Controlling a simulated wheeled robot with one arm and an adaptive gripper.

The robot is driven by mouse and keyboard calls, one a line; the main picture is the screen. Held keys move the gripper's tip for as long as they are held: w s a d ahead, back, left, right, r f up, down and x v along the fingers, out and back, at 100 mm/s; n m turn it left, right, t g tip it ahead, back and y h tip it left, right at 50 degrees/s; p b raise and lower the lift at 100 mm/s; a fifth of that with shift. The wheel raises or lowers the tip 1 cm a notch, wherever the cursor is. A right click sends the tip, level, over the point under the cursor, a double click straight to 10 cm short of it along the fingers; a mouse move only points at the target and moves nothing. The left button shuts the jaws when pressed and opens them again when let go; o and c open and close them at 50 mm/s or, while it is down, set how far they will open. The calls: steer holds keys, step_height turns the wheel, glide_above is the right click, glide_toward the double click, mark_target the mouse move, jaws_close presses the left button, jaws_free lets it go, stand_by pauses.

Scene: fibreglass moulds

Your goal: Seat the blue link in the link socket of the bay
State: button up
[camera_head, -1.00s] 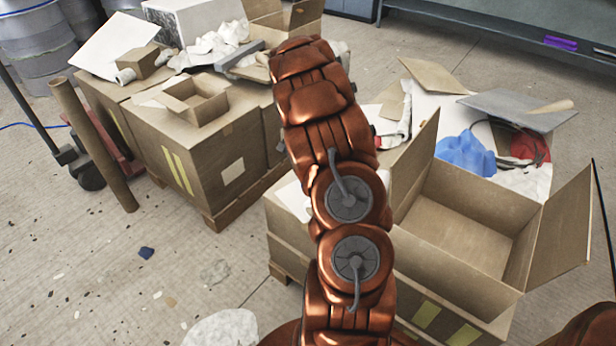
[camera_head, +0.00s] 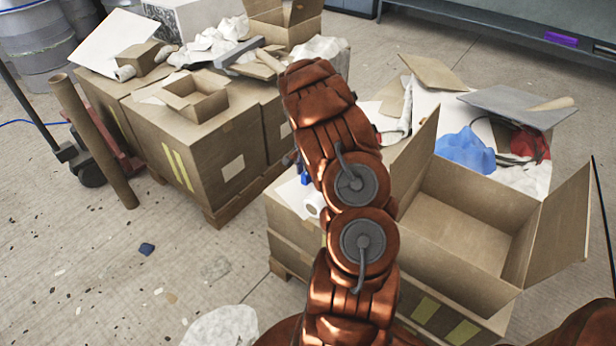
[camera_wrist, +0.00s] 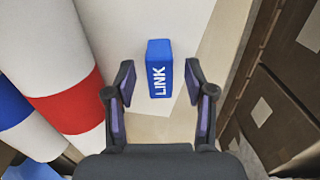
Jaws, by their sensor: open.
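The blue link (camera_wrist: 159,68), a block with white LINK lettering, stands on a pale surface in the wrist view. My gripper (camera_wrist: 159,82) is open, with one finger on each side of the link's near part in the picture. The link looks free of both fingers; I cannot tell how far down the fingertips reach. In the head view, a small blue patch (camera_head: 305,177) shows just left of my arm and may be the link.
A white roll with a red band (camera_wrist: 72,103) lies close left of my gripper. Cardboard boxes (camera_wrist: 275,115) stand at the right. In the head view, an open carton (camera_head: 465,215) is right of my arm, and a loaded box stack (camera_head: 215,160) is left.

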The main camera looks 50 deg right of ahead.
steer(key=shift+f, duration=0.3)
jaws_close()
steer(key=shift+r, duration=0.1)
